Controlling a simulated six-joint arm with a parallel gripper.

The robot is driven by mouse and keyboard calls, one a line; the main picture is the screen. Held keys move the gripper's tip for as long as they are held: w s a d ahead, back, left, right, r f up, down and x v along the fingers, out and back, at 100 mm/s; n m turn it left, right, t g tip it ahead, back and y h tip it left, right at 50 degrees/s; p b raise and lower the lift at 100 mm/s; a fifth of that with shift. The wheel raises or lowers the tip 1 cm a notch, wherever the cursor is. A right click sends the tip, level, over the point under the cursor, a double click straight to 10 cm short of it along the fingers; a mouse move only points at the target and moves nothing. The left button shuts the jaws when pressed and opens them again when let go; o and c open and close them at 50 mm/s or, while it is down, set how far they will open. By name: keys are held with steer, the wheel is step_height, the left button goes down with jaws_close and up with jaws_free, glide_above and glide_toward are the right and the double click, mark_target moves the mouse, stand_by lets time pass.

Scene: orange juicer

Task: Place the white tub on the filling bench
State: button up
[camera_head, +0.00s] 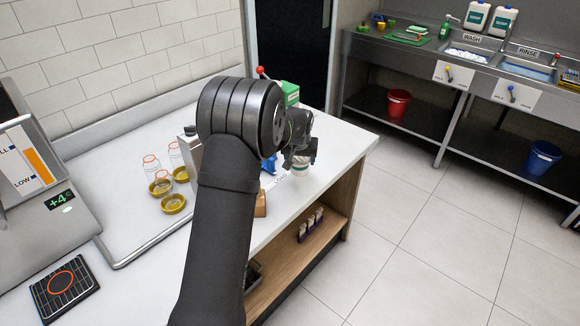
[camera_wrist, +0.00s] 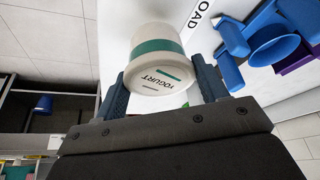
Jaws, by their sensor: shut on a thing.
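The white tub (camera_wrist: 155,75), marked YOGURT and with a green band, is between the two fingers of my gripper (camera_wrist: 163,88) in the wrist view. My gripper is shut on it. In the head view, my gripper (camera_head: 300,150) holds the tub (camera_head: 298,172) at the right part of the white-topped bench (camera_head: 345,139), by printed lettering. The gripper covers most of the tub there. I cannot tell whether the tub's base touches the bench top. No label in view names the filling bench.
Several clear jars with orange rims (camera_head: 151,163) and amber lids (camera_head: 173,203) stand left of my arm. A green-and-white carton (camera_head: 290,93) is behind the gripper. Blue parts (camera_wrist: 270,45) lie beside the tub. A sink counter (camera_head: 410,55) stands across the open floor.

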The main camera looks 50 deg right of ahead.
mark_target(294, 168)
steer(key=shift+w+f, duration=0.4)
steer(key=shift+w, duration=0.25)
steer(key=shift+w+f, duration=0.4)
steer(key=shift+w, duration=0.2)
steer(key=shift+f, duration=1.9)
steer(key=shift+f, duration=0.15)
steer(key=o, duration=1.1)
steer(key=shift+c, duration=0.2)
steer(key=v, duration=1.2)
steer(key=shift+s, duration=0.1)
